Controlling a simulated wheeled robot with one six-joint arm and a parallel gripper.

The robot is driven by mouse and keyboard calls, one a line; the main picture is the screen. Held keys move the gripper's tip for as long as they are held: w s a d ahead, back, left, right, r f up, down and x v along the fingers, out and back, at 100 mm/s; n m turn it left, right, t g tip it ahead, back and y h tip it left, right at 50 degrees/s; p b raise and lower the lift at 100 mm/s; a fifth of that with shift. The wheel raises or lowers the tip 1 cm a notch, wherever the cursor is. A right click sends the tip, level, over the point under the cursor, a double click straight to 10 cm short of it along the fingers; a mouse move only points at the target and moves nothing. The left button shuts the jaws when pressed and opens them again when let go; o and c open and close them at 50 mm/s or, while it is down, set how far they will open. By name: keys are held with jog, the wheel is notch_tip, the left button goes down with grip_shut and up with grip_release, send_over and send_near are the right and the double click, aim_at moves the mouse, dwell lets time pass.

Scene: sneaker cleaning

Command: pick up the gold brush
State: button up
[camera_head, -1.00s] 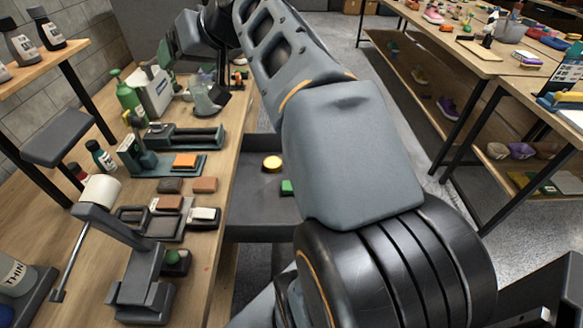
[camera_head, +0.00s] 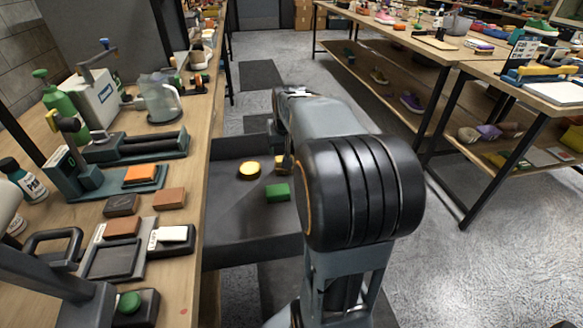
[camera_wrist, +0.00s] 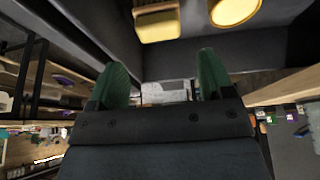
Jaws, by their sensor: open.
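In the wrist view my gripper (camera_wrist: 160,72) is open and empty, its two green fingers apart. A blocky gold piece (camera_wrist: 158,22), which looks like the gold brush, shows at the top edge, beyond the fingers and not touching them. A round gold piece (camera_wrist: 236,11) is to its right, cut off by the frame. In the head view a round gold piece (camera_head: 250,170) lies in the dark grey tray (camera_head: 225,227), with a small gold patch (camera_head: 285,162) beside my arm, partly hidden.
The tray has raised walls. A wooden workbench (camera_head: 185,228) with bottles, blocks and tools stands along the left. Another table (camera_head: 440,47) is at the right, with open floor between.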

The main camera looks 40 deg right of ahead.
jog(key=shift+d+b+x, duration=0.15)
jog(key=shift+b+x, duration=0.5)
jog(key=shift+x, duration=1.6)
jog(key=shift+d+b+x, duration=0.15)
jog(key=shift+b+x, duration=0.5)
jog(key=shift+x, duration=1.65)
jog(key=shift+r, duration=0.15)
jog(key=c, duration=0.6)
notch_tip(320, 180, up, 10)
jog(key=p, duration=0.3)
jog(key=o, duration=0.3)
jog(key=shift+c, duration=1)
